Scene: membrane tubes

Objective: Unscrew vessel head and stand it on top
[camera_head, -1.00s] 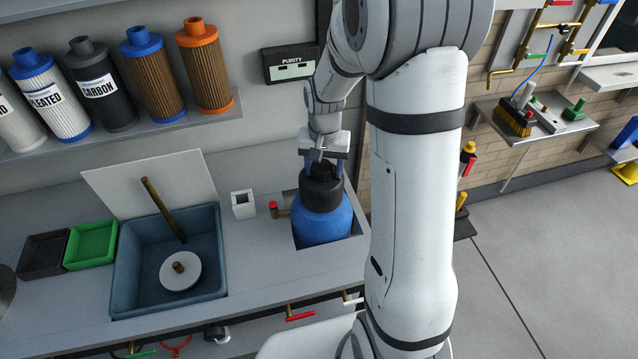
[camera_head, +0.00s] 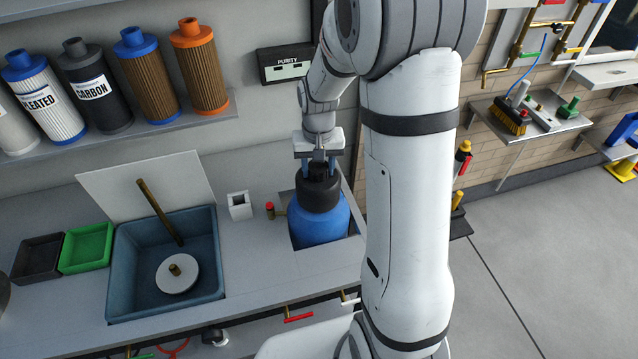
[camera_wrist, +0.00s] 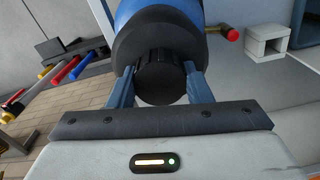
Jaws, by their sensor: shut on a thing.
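The blue vessel (camera_head: 320,229) stands upright in a square recess in the bench top, left of my arm. Its black head (camera_head: 319,193) sits on top of it, with a narrower black knob above. My gripper (camera_head: 319,172) points down from above with its fingers on either side of the knob. In the wrist view my gripper (camera_wrist: 161,88) is shut on the ribbed black knob (camera_wrist: 161,77), one blue-grey finger on each side. The wide collar of the head (camera_wrist: 160,38) and the blue body show beyond it. I cannot tell how far the head is threaded on.
A small red-tipped brass valve (camera_head: 269,209) and a white square holder (camera_head: 239,205) stand close left of the vessel. A blue sink (camera_head: 122,262) with a brass rod lies further left. Filter cartridges line a shelf (camera_head: 150,128) behind. Bench between sink and vessel is mostly clear.

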